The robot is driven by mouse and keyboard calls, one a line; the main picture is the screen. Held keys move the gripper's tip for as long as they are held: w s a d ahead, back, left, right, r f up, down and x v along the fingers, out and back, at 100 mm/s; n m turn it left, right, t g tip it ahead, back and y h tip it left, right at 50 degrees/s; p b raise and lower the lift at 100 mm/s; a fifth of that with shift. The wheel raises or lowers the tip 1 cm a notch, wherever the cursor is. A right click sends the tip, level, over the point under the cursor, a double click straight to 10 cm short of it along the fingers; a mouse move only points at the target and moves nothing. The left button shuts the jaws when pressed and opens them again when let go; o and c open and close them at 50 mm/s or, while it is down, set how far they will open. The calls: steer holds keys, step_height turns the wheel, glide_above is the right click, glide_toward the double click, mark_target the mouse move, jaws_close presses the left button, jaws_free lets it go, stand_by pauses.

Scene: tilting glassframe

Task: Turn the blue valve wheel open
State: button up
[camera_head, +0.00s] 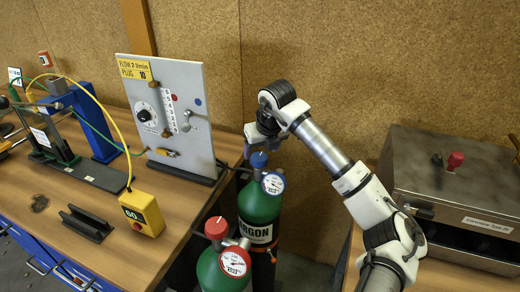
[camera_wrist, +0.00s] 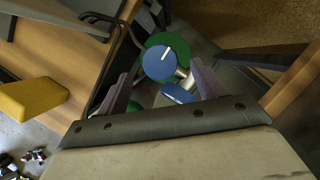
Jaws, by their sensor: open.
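The blue valve wheel (camera_head: 258,160) sits on top of the green argon cylinder (camera_head: 259,207), beside a gauge with a blue rim (camera_head: 273,183). My gripper (camera_head: 258,139) is above the blue wheel and points down at it. In the wrist view the blue wheel (camera_wrist: 159,63) has a white line across its top and lies beyond and between the fingertips of my open gripper (camera_wrist: 160,83). The fingers appear apart from the wheel. A red valve wheel (camera_head: 216,227) tops a second green cylinder (camera_head: 222,268) in front, with a red gauge (camera_head: 234,262).
A grey panel (camera_head: 185,95) with dials stands on the wooden bench (camera_head: 60,215) to the left. A metal oven (camera_head: 455,185) stands at the right. The cork wall (camera_head: 350,60) is behind.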

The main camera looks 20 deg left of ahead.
mark_target(259, 157)
steer(key=shift+p+x, duration=0.35)
steer(key=shift+x, duration=1.45)
steer(key=c, duration=1)
